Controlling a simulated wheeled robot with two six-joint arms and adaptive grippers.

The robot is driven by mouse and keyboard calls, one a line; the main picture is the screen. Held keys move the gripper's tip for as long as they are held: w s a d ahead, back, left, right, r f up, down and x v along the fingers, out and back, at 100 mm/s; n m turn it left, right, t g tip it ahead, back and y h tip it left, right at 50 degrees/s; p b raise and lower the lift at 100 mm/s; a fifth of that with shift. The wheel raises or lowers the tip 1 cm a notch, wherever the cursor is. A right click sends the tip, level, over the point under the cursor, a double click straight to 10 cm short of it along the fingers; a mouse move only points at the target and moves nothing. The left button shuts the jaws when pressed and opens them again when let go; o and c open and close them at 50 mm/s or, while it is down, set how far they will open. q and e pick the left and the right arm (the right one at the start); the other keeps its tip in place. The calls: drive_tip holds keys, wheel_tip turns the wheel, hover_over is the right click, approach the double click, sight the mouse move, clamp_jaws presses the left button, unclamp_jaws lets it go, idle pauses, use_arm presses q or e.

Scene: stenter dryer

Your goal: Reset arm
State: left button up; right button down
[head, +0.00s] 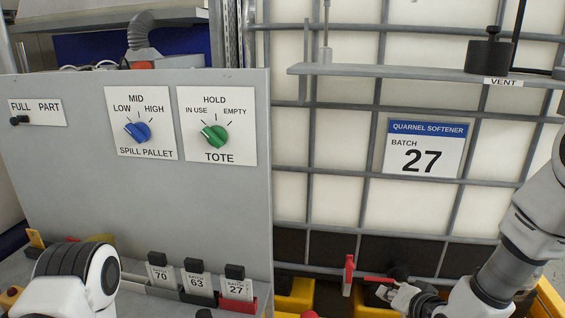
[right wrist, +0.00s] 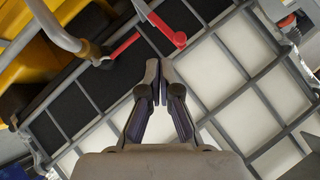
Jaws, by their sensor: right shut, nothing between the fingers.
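My right arm comes in from the right in the head view. Its gripper (head: 402,297) is low in front of the caged tote, near a red handle (head: 348,276). In the right wrist view the two dark fingers (right wrist: 160,66) are together and empty. The red handle (right wrist: 166,30) shows just beyond the fingertips there, apart from them as far as I can tell. Part of my left arm shows at the lower left of the head view; its gripper is out of sight.
A grey panel (head: 150,215) with a blue knob (head: 138,131) and a green knob (head: 214,136) stands at left. Batch tags (head: 198,284) sit below it. The tote cage (head: 340,171) bears a batch 27 label (head: 424,149). A shelf (head: 390,71) juts out above.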

drive_tip(key=s+a+f+g, duration=0.1)
drive_tip(key=s+f+g, duration=0.1)
drive_tip(key=s+f, duration=0.35)
drive_tip(key=s+a+f+g, duration=0.1)
drive_tip(key=s+f+g, duration=0.1)
drive_tip(key=f, duration=0.7)
drive_tip(key=s+f+n+g+h, duration=0.1)
drive_tip(key=s+f+n+g, duration=0.2)
drive_tip(key=s+f, duration=0.3)
drive_tip(key=s+f+n+g+h+b, duration=0.1)
drive_tip(key=s+f+n+g, duration=0.2)
drive_tip(key=s+f, duration=0.4)
drive_tip(key=s+g, duration=0.1)
drive_tip(key=s, duration=0.7)
drive_tip(key=shift+s+d+f+n, duration=0.2)
drive_tip(key=shift+s+d+n, duration=0.2)
